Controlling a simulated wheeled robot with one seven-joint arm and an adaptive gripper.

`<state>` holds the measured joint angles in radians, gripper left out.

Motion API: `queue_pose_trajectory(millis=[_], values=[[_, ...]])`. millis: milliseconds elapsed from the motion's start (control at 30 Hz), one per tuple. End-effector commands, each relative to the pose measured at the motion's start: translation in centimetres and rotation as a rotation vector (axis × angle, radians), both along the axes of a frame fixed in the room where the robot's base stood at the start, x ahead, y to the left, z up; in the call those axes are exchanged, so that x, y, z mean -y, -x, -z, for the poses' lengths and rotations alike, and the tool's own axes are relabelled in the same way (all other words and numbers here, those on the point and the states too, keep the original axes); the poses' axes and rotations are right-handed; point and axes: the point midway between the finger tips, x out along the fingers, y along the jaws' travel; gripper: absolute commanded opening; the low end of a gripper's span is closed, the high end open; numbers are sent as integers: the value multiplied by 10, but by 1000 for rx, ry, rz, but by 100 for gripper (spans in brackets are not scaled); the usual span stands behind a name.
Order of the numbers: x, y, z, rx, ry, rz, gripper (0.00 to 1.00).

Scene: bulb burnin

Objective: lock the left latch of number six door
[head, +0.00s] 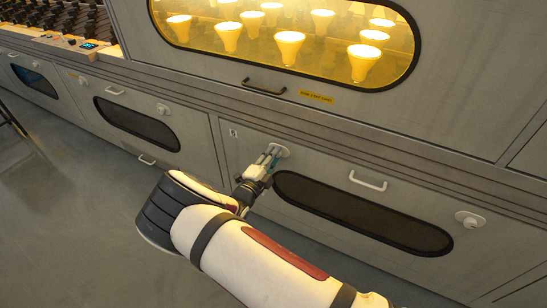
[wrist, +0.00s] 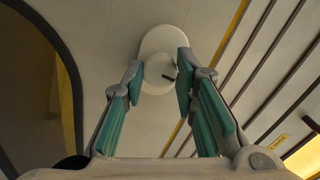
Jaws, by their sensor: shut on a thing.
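The lower door (head: 320,168) in front of me has a dark oval window and a small plate (head: 233,132) at its upper left, too small to read for certain. Its left latch (head: 283,151) is a pale round knob on a rounded base plate. My gripper (head: 271,157) reaches it from below in the head view and partly covers it. In the wrist view the teal-padded fingers stand on both sides of the latch knob (wrist: 158,72), shut on it. A short dark mark shows on the knob's face, slanted. The door looks flush with the cabinet front.
The same door has a white bar handle (head: 368,181) and a right latch (head: 469,218). Above is a lit oven window (head: 290,45) with glowing bulbs and a black handle (head: 264,87). Another lower door (head: 135,123) stands to the left. The grey floor (head: 60,220) at left is clear.

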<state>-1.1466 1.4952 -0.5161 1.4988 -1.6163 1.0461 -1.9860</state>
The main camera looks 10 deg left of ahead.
Motion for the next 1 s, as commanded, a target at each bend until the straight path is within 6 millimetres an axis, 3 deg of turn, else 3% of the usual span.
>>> queue_pose_trajectory(millis=[300,867,900,1000], values=[[-1,0,0,-46,126,-2,0],[-1,0,1,-58,155,-2,0],[-1,0,1,-58,155,-2,29],[-1,0,1,-58,155,-2,47]])
